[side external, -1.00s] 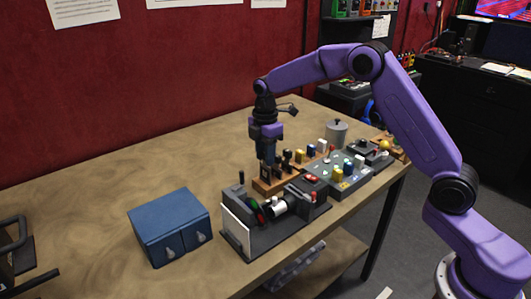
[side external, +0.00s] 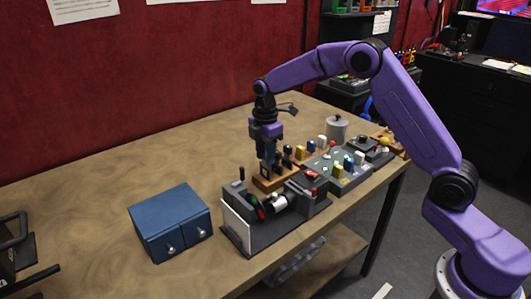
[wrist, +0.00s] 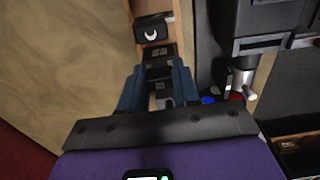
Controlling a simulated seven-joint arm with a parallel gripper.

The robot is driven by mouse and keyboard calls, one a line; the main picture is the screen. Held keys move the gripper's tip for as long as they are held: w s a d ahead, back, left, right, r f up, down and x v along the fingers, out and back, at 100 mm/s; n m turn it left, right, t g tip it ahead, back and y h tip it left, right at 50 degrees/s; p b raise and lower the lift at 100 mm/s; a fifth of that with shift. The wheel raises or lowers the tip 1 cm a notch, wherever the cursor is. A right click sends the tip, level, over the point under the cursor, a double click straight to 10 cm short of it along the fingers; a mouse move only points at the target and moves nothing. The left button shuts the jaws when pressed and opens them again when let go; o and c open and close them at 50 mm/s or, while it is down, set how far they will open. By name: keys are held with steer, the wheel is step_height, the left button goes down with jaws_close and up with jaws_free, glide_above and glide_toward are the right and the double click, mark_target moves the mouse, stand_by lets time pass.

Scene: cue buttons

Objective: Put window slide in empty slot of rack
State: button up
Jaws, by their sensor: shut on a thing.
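My gripper (side external: 268,160) points straight down over the wooden rack (side external: 266,185) and is shut on a dark slide. In the wrist view, the blue fingers of my gripper (wrist: 158,88) close on both sides of this dark slide (wrist: 159,71). The slide is at the rack; whether it is seated in a slot I cannot tell. Another dark slide (wrist: 151,31) with a white crescent stands farther along the rack (wrist: 182,35).
A dark grey device (side external: 262,232) with a white panel and a cylinder stands close in front of the rack. A blue two-door box (side external: 168,222) is to the left. A button panel (side external: 343,172) and a grey pot (side external: 336,128) stand to the right.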

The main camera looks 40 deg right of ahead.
steer(key=shift+f, duration=0.8)
stand_by(0.4)
steer(key=o, duration=1.3)
steer(key=shift+r, duration=3.55)
